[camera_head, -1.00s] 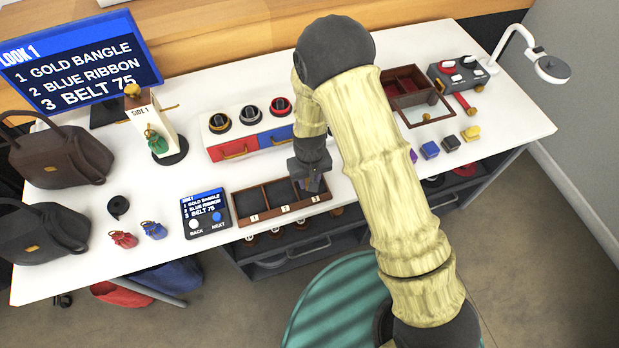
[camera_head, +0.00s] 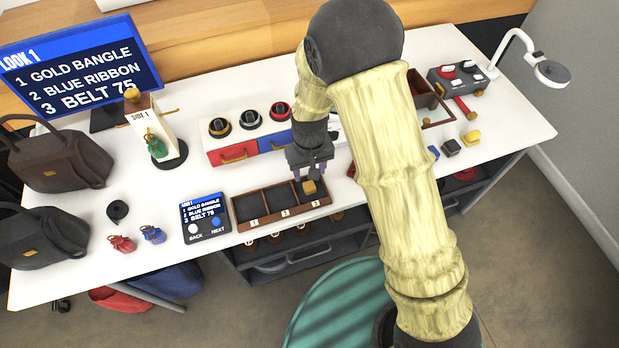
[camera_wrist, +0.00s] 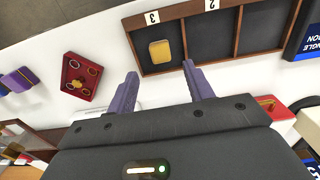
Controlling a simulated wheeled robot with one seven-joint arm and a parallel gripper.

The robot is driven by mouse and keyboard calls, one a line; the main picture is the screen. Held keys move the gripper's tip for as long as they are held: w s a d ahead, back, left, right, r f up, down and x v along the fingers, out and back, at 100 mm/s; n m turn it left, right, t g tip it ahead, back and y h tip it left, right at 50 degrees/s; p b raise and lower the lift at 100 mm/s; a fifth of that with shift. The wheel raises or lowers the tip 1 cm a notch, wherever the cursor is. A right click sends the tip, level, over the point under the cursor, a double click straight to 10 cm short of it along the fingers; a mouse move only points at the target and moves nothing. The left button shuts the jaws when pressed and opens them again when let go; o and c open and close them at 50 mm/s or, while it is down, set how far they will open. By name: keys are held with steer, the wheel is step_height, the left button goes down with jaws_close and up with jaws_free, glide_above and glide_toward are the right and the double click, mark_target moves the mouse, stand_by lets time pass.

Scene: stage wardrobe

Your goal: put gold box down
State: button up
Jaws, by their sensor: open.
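The gold box (camera_head: 309,187) lies in compartment 3 of the brown wooden tray (camera_head: 283,213). It also shows in the wrist view (camera_wrist: 160,51), inside the compartment next to the label 3. My gripper (camera_head: 312,174) is just above and behind that compartment. In the wrist view my gripper (camera_wrist: 160,85) has its two purple fingers spread apart, with nothing between them. The fingers are clear of the gold box. Compartments 1 and 2 are empty.
A console (camera_head: 206,217) with buttons stands left of the tray. A red and blue drawer unit (camera_head: 243,151) is behind my gripper. A red tray with rings (camera_wrist: 82,77) lies beside the tray in the wrist view. My arm hides part of the table's right side.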

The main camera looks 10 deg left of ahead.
step_height(320, 180, up, 5)
steer(key=shift+f, duration=0.1)
stand_by(0.8)
steer(key=s+d+r+m+t, duration=0.1)
steer(key=s+d+r+m, duration=0.1)
steer(key=d, duration=0.6)
steer(key=s+d+r+m, duration=0.2)
steer(key=d+r, duration=0.3)
steer(key=d, duration=0.4)
steer(key=s+d+r+m+t, duration=0.1)
steer(key=s+d+r+m, duration=0.1)
steer(key=d, duration=0.6)
step_height(320, 180, up, 2)
steer(key=shift+s+d+r+t, duration=0.2)
steer(key=shift+s+d+t, duration=0.1)
steer(key=shift+s, duration=0.3)
